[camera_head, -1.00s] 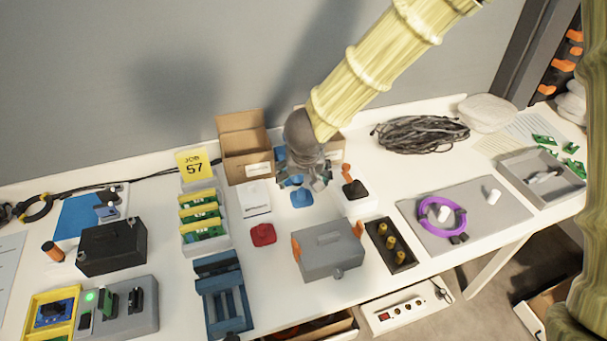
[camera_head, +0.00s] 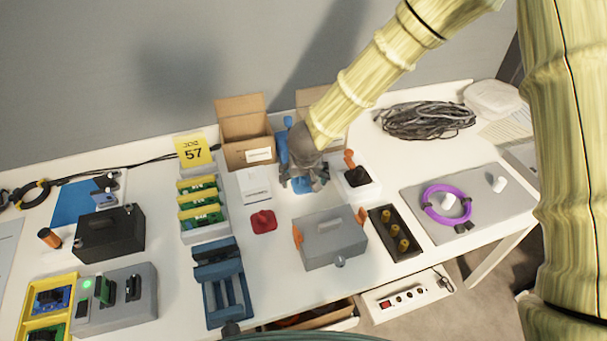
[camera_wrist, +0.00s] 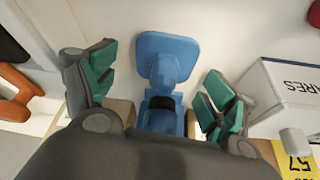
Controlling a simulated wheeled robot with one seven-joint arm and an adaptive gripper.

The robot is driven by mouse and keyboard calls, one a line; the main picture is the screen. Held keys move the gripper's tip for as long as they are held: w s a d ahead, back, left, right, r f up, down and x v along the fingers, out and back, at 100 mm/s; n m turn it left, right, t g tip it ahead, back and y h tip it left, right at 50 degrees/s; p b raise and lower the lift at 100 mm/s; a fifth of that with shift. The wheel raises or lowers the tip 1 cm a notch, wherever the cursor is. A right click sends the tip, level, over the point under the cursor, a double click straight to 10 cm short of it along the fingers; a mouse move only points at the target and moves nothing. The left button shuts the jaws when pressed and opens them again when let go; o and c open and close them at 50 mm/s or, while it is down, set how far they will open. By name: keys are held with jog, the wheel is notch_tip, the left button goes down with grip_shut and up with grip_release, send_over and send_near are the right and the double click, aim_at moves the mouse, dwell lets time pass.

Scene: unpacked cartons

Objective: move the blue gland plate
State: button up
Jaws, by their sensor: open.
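The blue gland plate (camera_head: 302,186) lies on the white table, mostly hidden under my gripper in the head view. In the wrist view the plate (camera_wrist: 160,43) shows as a blue rounded-square base with a raised middle part. My gripper (camera_head: 304,183) points down above it. In the wrist view my gripper (camera_wrist: 155,88) is open, its green-padded fingers apart on either side with nothing held between them. The plate shows between and just beyond the fingertips. I cannot tell how high the fingertips are above it.
A tall blue object (camera_head: 283,150) stands behind, by the open carton (camera_head: 243,123). A red plate (camera_head: 263,222) and a white box (camera_head: 254,186) are to the left. A black-topped white block (camera_head: 357,180) is close on the right, a grey case (camera_head: 332,241) in front.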

jog(key=shift+c, duration=0.2)
jog(key=c, duration=1.1)
jog(key=shift+o, duration=0.2)
jog(key=shift+s, duration=0.1)
